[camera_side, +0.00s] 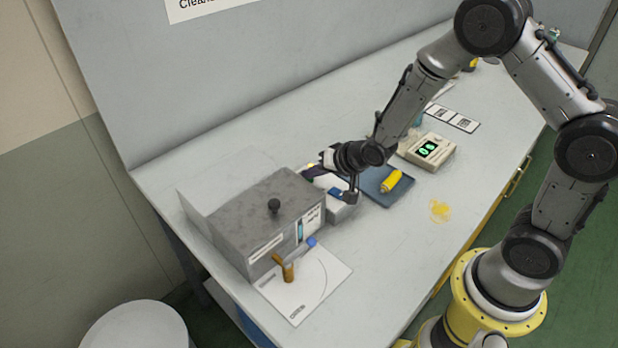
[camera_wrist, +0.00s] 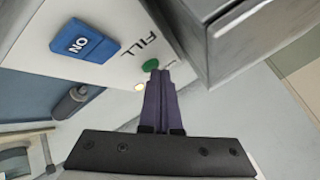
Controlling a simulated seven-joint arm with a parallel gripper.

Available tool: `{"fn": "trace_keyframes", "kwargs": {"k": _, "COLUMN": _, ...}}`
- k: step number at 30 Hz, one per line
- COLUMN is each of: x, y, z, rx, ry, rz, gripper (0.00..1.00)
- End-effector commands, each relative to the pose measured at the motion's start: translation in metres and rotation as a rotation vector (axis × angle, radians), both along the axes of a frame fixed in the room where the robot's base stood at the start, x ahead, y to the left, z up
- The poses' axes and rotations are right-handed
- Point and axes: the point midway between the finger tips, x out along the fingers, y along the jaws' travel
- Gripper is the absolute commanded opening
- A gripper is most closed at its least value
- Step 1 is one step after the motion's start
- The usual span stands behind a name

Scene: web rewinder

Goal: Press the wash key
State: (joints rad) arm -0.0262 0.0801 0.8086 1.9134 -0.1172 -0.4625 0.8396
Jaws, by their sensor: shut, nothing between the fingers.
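In the wrist view a white panel carries a blue ON rocker (camera_wrist: 85,41), the word FILL, a round green button (camera_wrist: 152,64) and a small pale yellow light (camera_wrist: 139,87). A tiny label beside the green button is too small to read, so I cannot tell whether this button is the wash key. My gripper (camera_wrist: 158,72) has its dark purple fingers shut together and empty. Their tips are right at the green button; whether they touch it is unclear. In the side view my gripper (camera_side: 315,172) is over the white unit (camera_side: 341,210) behind the grey box.
The grey box (camera_side: 245,215) with a black knob stands close to my gripper. A white sheet (camera_side: 318,292) lies in front.

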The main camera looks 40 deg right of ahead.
Motion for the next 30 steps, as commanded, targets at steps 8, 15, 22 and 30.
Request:
{"fn": "trace_keyframes", "kwargs": {"k": 8, "x": -0.001, "y": 0.000, "z": -0.001, "rx": 0.000, "ry": 0.003, "rz": 0.000, "gripper": 0.00}}
{"fn": "trace_keyframes", "kwargs": {"k": 15, "x": 0.000, "y": 0.000, "z": 0.004, "rx": 0.000, "ry": 0.001, "rz": 0.001, "gripper": 0.00}}
{"fn": "trace_keyframes", "kwargs": {"k": 22, "x": -0.001, "y": 0.000, "z": 0.015, "rx": 0.000, "ry": 0.001, "rz": 0.001, "gripper": 0.00}}
{"fn": "trace_keyframes", "kwargs": {"k": 30, "x": -0.001, "y": 0.000, "z": 0.015, "rx": 0.000, "ry": 0.001, "rz": 0.001, "gripper": 0.00}}
